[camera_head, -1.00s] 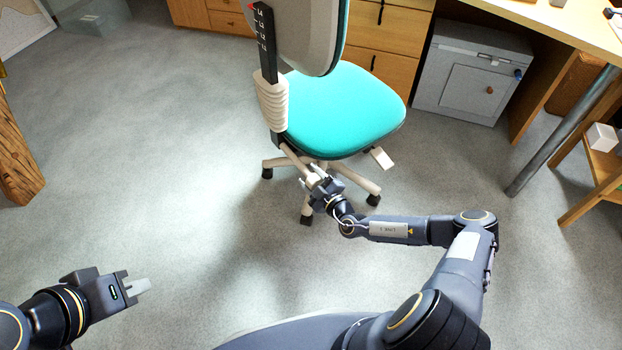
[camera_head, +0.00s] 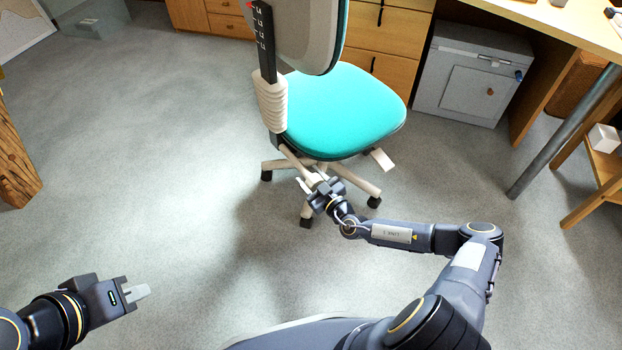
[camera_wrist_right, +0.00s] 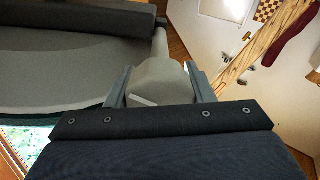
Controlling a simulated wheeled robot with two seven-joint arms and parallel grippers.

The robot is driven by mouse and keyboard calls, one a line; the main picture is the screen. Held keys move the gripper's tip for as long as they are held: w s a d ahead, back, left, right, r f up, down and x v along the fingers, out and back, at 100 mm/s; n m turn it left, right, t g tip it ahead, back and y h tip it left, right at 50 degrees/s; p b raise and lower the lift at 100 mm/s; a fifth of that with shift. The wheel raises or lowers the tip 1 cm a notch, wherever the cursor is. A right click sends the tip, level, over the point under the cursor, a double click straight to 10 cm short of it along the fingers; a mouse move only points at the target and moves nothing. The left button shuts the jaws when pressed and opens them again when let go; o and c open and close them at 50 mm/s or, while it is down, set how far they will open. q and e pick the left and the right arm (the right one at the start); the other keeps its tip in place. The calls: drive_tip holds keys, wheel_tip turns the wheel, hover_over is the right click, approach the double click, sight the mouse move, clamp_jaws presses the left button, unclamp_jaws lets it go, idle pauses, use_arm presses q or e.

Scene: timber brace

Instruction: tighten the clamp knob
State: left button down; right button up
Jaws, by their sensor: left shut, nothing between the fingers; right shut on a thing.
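The office chair (camera_head: 345,110) has a turquoise seat, a grey backrest and a pale base. In the right wrist view, a pale grey knob (camera_wrist_right: 160,82) with a white mark line sits between the fingers of my right gripper (camera_wrist_right: 161,84), which is shut on it. In the head view, my right gripper (camera_head: 315,185) is low behind the seat, by the foot of the back support; it largely hides the knob there. My left gripper (camera_head: 138,292) is shut and empty over open floor at the lower left.
A desk with wooden drawers (camera_head: 385,60) and a grey cabinet (camera_head: 470,75) stand behind the chair. A metal desk leg (camera_head: 565,130) and a wooden shelf (camera_head: 600,175) are at right. A timber post (camera_head: 15,160) stands at left. The floor between is clear.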

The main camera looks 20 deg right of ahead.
drive_tip(key=shift+f, duration=0.1)
drive_tip(key=o, duration=1)
drive_tip(key=shift+s, duration=0.1)
drive_tip(key=p+v, duration=0.2)
drive_tip(key=v, duration=0.5)
drive_tip(key=shift+s+d, duration=0.1)
drive_tip(key=shift+s, duration=0.25)
